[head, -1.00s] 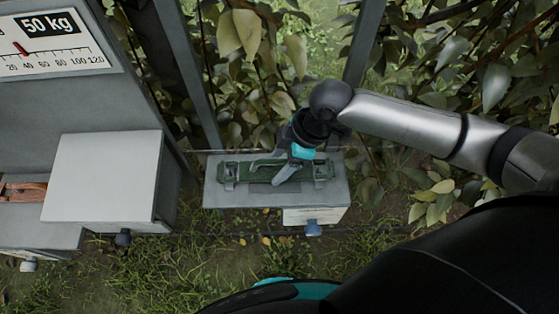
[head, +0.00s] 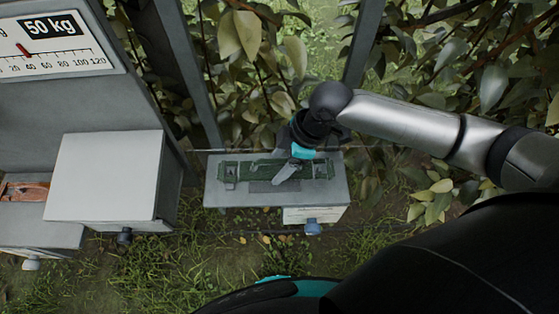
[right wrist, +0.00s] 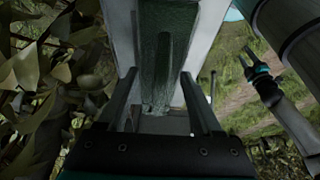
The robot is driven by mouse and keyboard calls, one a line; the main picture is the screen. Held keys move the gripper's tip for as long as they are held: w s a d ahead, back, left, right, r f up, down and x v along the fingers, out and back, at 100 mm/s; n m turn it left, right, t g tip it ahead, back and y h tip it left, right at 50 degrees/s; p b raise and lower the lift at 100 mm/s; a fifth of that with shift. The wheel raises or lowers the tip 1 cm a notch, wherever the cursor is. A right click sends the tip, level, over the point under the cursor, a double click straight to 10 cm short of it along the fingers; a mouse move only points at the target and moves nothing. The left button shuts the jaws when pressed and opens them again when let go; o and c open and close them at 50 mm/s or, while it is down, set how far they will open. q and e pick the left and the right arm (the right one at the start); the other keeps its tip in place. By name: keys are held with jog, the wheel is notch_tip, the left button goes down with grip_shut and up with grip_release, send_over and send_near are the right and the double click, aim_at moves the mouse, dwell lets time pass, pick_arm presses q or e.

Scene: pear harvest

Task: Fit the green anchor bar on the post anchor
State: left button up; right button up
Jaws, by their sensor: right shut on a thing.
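The green anchor bar (head: 262,169) lies lengthwise along the top of the grey post anchor (head: 213,193), at its upright brackets. Whether it is fully seated cannot be told. My right gripper (head: 288,178) reaches down over the middle of the bar and hides part of it.
A blue knob (head: 313,228) and a white label (head: 300,215) are on the anchor's front. A pale box (head: 103,178) and a dial scale (head: 55,50) stand at left. Grey posts (head: 188,75) and leafy branches (head: 470,70) crowd the back. Grass lies in front.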

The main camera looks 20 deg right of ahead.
jog(key=shift+f+b, duration=0.6)
jog(key=shift+f, duration=0.45)
dwell(0.7)
jog(key=o, duration=1.5)
jog(key=p+v, duration=0.2)
jog(key=v, duration=1.3)
jog(key=shift+r, duration=0.15)
jog(key=shift+s, duration=0.1)
